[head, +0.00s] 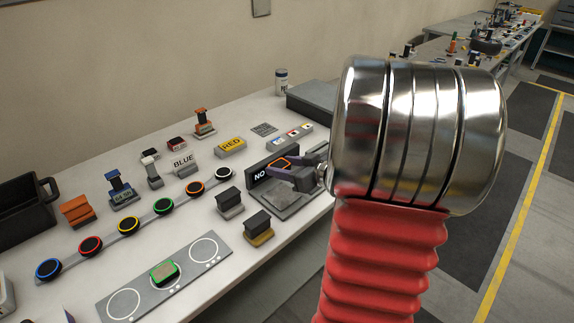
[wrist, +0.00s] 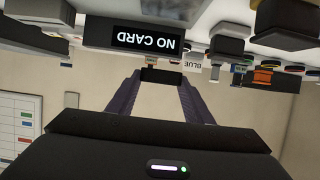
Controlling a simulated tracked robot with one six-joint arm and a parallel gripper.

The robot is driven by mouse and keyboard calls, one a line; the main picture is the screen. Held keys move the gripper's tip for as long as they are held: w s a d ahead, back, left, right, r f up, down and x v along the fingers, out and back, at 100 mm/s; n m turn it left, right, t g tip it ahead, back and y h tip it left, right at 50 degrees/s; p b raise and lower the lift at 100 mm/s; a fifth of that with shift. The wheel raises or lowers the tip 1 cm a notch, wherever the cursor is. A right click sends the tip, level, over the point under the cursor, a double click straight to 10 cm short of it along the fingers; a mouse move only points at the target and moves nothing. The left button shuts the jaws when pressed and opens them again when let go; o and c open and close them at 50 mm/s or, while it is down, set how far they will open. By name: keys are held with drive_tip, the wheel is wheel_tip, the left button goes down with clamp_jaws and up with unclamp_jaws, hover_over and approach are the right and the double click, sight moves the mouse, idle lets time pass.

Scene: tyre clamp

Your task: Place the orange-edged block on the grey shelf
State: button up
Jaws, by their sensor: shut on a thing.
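My gripper (head: 294,172) is in front of the NO CARD display, right of the table's middle, with its fingers pointing left. It is shut on the orange-edged block (head: 281,163), a dark block with an orange rim, partly hidden by the fingers. In the wrist view the block shows as a dark shape (wrist: 162,76) between the fingertips. A flat-topped grey raised slab (head: 308,98) at the table's back right looks like the grey shelf; my arm hides its right part.
The NO CARD display (head: 260,177) stands close to the gripper on a grey base (head: 285,201). BLUE (head: 184,163) and yellow RED (head: 230,147) blocks stand behind-left. A row of coloured-ring buttons (head: 163,206) crosses the table. A black bin (head: 25,214) is far left.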

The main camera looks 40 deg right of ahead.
drive_tip(key=w+a, duration=1)
drive_tip(key=w, duration=0.1)
drive_tip(key=w+a+f, duration=0.1)
drive_tip(key=a, duration=0.3)
drive_tip(key=w+a+f, duration=0.2)
drive_tip(key=a, duration=0.3)
drive_tip(key=w+a+f, duration=0.1)
drive_tip(key=a, duration=0.4)
drive_tip(key=shift+w+f, duration=0.25)
drive_tip(key=shift+w, duration=0.15)
drive_tip(key=shift+s, duration=0.15)
